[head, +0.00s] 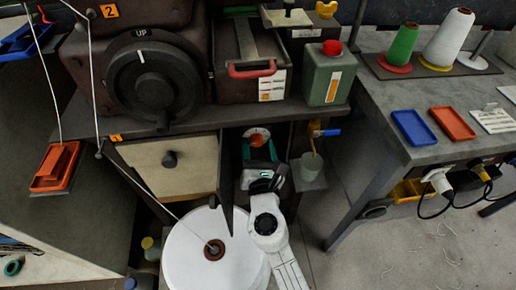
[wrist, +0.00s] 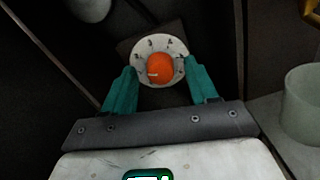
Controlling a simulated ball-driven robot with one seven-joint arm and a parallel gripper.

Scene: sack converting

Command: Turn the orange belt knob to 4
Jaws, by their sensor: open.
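The orange belt knob (wrist: 160,68) sits at the centre of a round white dial plate (wrist: 174,46) with dark marks around it. A pale pointer line on the knob points left in the wrist view; I cannot read which number it meets. In the head view the knob (head: 257,140) is under the bench, right of the drawer. My gripper (wrist: 163,88) is open, with one teal finger on each side of the knob's lower part. The fingers reach the dial's lower edge, and I see no clear contact with the knob. My gripper also shows in the head view (head: 260,150).
A grey cup (head: 307,166) stands right of my gripper, under a blue-handled valve (head: 327,133). The drawer (head: 172,165) is to the left. A large white roll (head: 205,255) stands below. Dark panels flank the dial closely.

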